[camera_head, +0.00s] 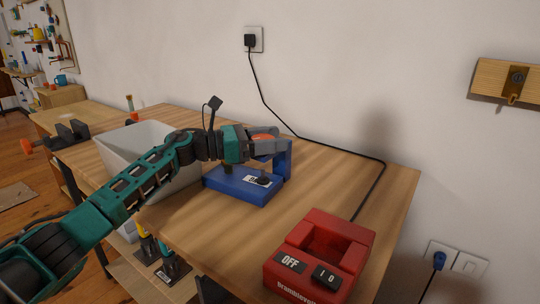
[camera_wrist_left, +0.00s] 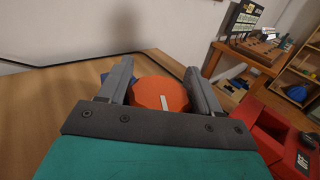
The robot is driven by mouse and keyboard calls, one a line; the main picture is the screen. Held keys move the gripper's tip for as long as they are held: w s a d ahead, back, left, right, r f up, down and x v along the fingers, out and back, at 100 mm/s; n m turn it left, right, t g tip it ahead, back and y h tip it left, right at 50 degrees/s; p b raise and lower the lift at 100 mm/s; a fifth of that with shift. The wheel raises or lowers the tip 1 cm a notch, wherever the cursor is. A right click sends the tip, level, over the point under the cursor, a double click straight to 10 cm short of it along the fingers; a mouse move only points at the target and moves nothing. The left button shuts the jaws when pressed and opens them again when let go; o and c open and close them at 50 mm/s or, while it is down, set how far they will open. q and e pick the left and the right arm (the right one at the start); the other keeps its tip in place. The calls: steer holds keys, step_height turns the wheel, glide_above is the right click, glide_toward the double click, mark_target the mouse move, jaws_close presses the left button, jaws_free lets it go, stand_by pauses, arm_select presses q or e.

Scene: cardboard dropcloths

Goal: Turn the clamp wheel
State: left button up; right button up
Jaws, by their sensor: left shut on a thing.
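The clamp is a blue device (camera_head: 240,186) with a flat base and an upright, standing on the wooden table. Its orange clamp wheel (camera_head: 264,137) is partly hidden by my left gripper (camera_head: 270,147). In the left wrist view the wheel (camera_wrist_left: 160,93) sits between the two grey fingers of my left gripper (camera_wrist_left: 159,80), one on each side. A short white mark shows on the wheel's face. The gripper is shut on the wheel. My right gripper is in neither view.
A red box (camera_head: 320,256) with a recess and an OFF label stands at the table's front right. A pale bin (camera_head: 120,152) stands left, partly behind my left arm. A black cable (camera_head: 315,142) runs from the wall socket across the table. Bare tabletop (camera_head: 340,180) lies right of the clamp.

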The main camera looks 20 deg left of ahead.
mark_target(271, 137)
arm_select(q)
steer(key=shift+m+g+h+b, duration=0.3)
steer(key=shift+m+g+b, duration=0.1)
steer(key=shift+g+b, duration=0.15)
steer(key=o, duration=1)
steer(key=shift+c, duration=0.2)
steer(key=shift+r, duration=0.1)
step_height(271, 137, up, 20)
steer(key=p, duration=0.4)
